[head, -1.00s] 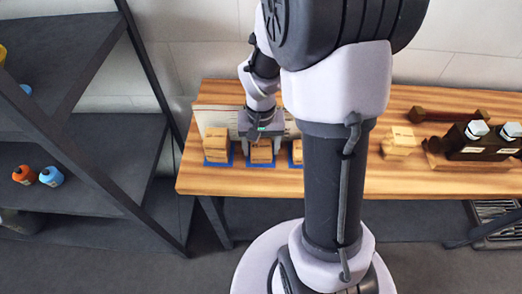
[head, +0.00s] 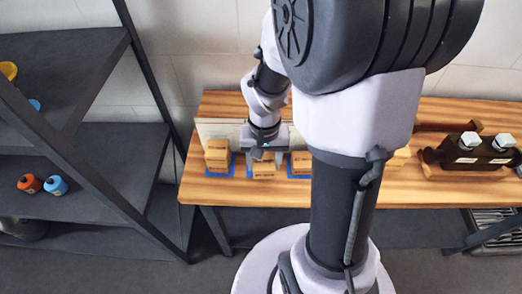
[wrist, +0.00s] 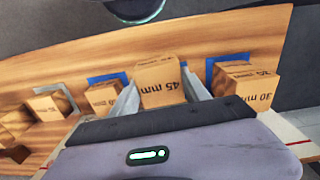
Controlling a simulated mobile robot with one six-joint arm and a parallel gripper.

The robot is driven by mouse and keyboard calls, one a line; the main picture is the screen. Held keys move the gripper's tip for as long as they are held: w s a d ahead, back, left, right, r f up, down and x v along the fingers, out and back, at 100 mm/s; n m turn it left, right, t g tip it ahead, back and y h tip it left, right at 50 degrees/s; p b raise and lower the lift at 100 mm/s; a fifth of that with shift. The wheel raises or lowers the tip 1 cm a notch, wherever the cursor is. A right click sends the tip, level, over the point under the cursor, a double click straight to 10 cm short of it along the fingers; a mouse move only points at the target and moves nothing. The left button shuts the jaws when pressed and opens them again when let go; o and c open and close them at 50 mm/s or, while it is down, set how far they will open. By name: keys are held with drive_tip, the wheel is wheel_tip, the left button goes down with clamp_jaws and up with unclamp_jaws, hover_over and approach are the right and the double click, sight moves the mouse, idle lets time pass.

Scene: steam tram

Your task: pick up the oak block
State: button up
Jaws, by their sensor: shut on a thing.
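Several similar light wooden blocks stand on the bench; I cannot tell their wood. The block marked 45 mm (wrist: 163,82) is between my gripper's fingers (wrist: 160,97) in the wrist view, and my gripper is shut on it. In the head view my gripper (head: 264,152) is over the middle block (head: 262,169) of the row at the bench's left end, hiding its upper part. A block (head: 218,155) stands to its left and another (head: 300,163) to its right. I cannot tell whether the held block is clear of the bench.
The row of blocks sits at blue pads (wrist: 110,77) on the wooden bench (head: 440,191). Other blocks (wrist: 103,98) (wrist: 248,82) are close on both sides of my fingers. A dark fitting (head: 468,153) lies at the right. A dark shelf rack (head: 110,150) stands at the left.

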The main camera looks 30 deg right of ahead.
drive_tip(key=s, duration=0.2)
drive_tip(key=s+a, duration=0.1)
drive_tip(key=s, duration=0.1)
drive_tip(key=s+a, duration=0.1)
drive_tip(key=s, duration=0.1)
drive_tip(key=shift+s+a+r, duration=0.2)
drive_tip(key=shift+s+r, duration=0.05)
drive_tip(key=shift+s, duration=0.15)
drive_tip(key=f+b, duration=0.1)
drive_tip(key=b, duration=0.1)
drive_tip(key=shift+s+b, duration=0.15)
drive_tip(key=shift+b, duration=0.25)
drive_tip(key=s+r+b, duration=0.3)
drive_tip(key=r, duration=0.1)
drive_tip(key=w+d+r+p, duration=0.2)
drive_tip(key=w+d+p, duration=0.25)
drive_tip(key=d, duration=0.25)
drive_tip(key=w+d+r+p, duration=0.2)
drive_tip(key=w+d+p, duration=0.1)
drive_tip(key=d+p, duration=0.3)
drive_tip(key=shift+m, duration=0.3)
drive_tip(key=f+b, duration=0.7)
drive_tip(key=shift+s+d+f+b, duration=0.2)
drive_tip(key=shift+s+d+b, duration=0.05)
drive_tip(key=shift+d+b, duration=0.05)
